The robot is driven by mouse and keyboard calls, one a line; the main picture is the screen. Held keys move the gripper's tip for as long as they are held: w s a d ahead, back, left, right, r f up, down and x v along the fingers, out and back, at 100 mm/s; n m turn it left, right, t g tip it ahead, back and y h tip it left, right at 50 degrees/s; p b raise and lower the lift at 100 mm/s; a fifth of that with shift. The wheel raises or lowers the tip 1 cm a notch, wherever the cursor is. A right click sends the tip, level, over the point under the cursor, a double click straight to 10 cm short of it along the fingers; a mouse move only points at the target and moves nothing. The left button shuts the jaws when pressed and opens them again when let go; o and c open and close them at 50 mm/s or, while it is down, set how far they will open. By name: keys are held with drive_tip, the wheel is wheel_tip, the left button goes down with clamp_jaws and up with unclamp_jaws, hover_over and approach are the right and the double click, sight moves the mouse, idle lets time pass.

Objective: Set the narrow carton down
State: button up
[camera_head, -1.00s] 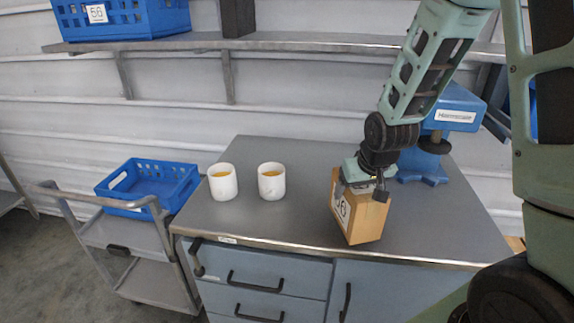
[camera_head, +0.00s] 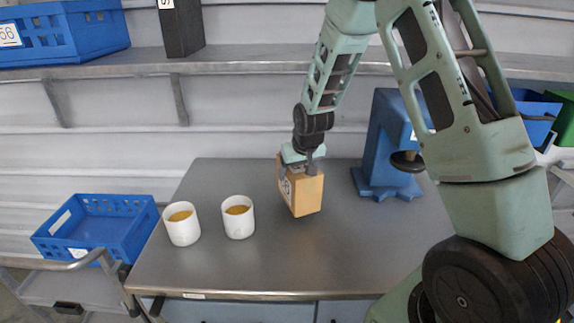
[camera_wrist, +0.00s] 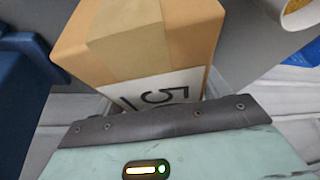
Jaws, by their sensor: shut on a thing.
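The narrow carton (camera_head: 304,193) is a tan cardboard box with a white number label on its left face. It is at the middle of the grey worktop (camera_head: 340,262) in the head view. My gripper (camera_head: 303,166) is shut on its top from above. In the wrist view the carton (camera_wrist: 140,45) fills the upper middle, with a tape strip and part of its label showing. The gripper's fingertips are hidden there. I cannot tell whether the carton's bottom touches the worktop.
Two white cups (camera_head: 183,228) (camera_head: 239,222) with yellow-brown contents stand left of the carton. A blue press-like machine (camera_head: 376,150) stands to the right. An empty blue crate (camera_head: 82,237) sits on a cart at the left. A shelf (camera_head: 150,64) runs above. The front worktop is clear.

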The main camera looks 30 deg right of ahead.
drive_tip(key=shift+w+d+f+p, duration=0.2)
drive_tip(key=shift+w+f+p, duration=0.4)
drive_tip(key=shift+w, duration=0.5)
drive_tip(key=shift+w+d+f+p, duration=0.25)
drive_tip(key=shift+w+f+p, duration=0.25)
drive_tip(key=shift+w, duration=0.6)
drive_tip(key=shift+w+d+f+p, duration=0.2)
drive_tip(key=shift+w+f+p, duration=0.4)
drive_tip(key=shift+w, duration=0.5)
drive_tip(key=shift+f, duration=0.15)
drive_tip(key=o, duration=1.4)
drive_tip(key=shift+c, duration=0.2)
